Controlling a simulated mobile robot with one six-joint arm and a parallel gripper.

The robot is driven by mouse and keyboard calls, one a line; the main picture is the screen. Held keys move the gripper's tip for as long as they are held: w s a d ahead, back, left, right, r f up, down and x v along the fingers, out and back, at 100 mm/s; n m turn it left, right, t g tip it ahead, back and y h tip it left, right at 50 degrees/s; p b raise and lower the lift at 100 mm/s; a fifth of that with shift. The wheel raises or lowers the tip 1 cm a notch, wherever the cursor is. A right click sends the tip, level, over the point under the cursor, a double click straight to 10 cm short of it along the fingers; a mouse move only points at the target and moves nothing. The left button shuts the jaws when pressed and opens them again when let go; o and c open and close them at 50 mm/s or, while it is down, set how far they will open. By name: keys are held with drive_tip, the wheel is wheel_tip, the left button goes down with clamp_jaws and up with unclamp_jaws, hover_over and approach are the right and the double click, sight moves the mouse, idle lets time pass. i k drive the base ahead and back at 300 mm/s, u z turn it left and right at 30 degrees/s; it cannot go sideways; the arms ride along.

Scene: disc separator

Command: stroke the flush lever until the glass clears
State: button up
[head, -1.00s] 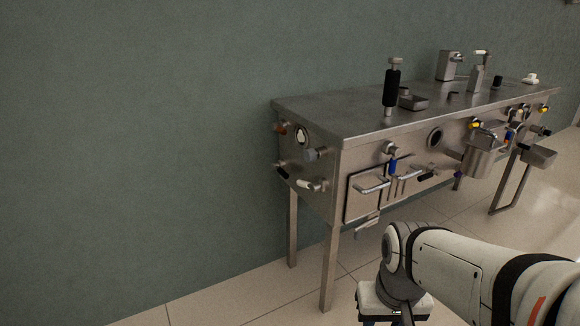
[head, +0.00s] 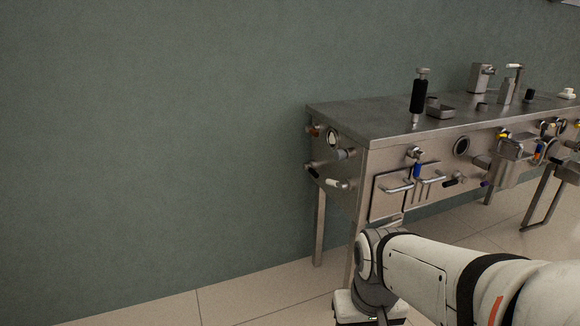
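A steel bench (head: 372,111) stands at the right, carrying several levers and handles. I cannot tell which one is the flush lever. A lever with a white grip (head: 338,184) and one with a dark grip are on its left end. A black-gripped upright handle (head: 418,96) stands on top, and a blue-gripped lever (head: 417,171) is on the front. A round pale window (head: 333,139) is on the left end and a dark round one (head: 461,147) on the front; either could be the glass. My wrist is at the bottom edge, well apart from these levers; my gripper's fingers are out of frame.
A panel with bar handles (head: 397,187) is on the bench front. Boxes and small fittings (head: 480,78) stand on the top. A green wall (head: 150,140) runs behind. The tiled floor (head: 240,296) left of the bench is clear.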

sight(306, 166)
drive_tip(key=i, duration=1.5)
drive_tip(key=u, duration=0.05)
